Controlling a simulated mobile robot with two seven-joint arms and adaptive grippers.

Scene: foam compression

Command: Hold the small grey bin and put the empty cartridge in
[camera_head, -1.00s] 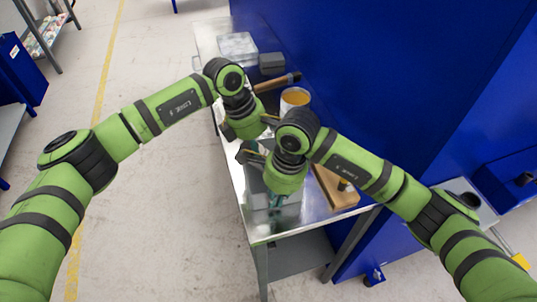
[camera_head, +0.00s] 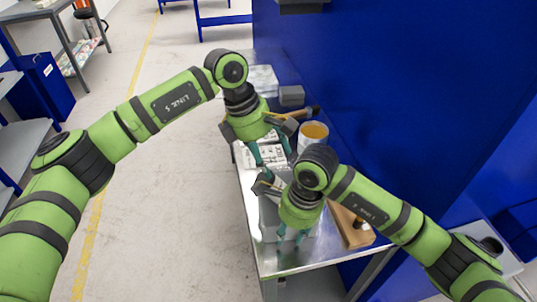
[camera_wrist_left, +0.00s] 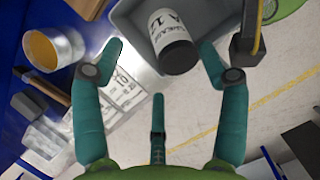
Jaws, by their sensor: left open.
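My left gripper (camera_head: 271,154) is over the far middle of the bench, its teal fingers spread and empty. It also shows in the left wrist view (camera_wrist_left: 160,80). The cartridge (camera_wrist_left: 176,54), white with black print and a black end, is beyond the fingertips, clear of them, and lies at the grey bin (camera_wrist_left: 130,14). In the head view the bin (camera_head: 268,218) is at the bench's near end, partly behind my right gripper (camera_head: 291,238). The right fingers are at the bin; their closure is hidden.
On the bench are a can with orange-yellow contents (camera_head: 313,131), a grey box (camera_head: 291,95), a clear container (camera_head: 262,79), a wooden-handled tool (camera_head: 302,113) and a wooden block (camera_head: 349,228). A blue wall (camera_head: 385,110) bounds the right side. Floor is open on the left.

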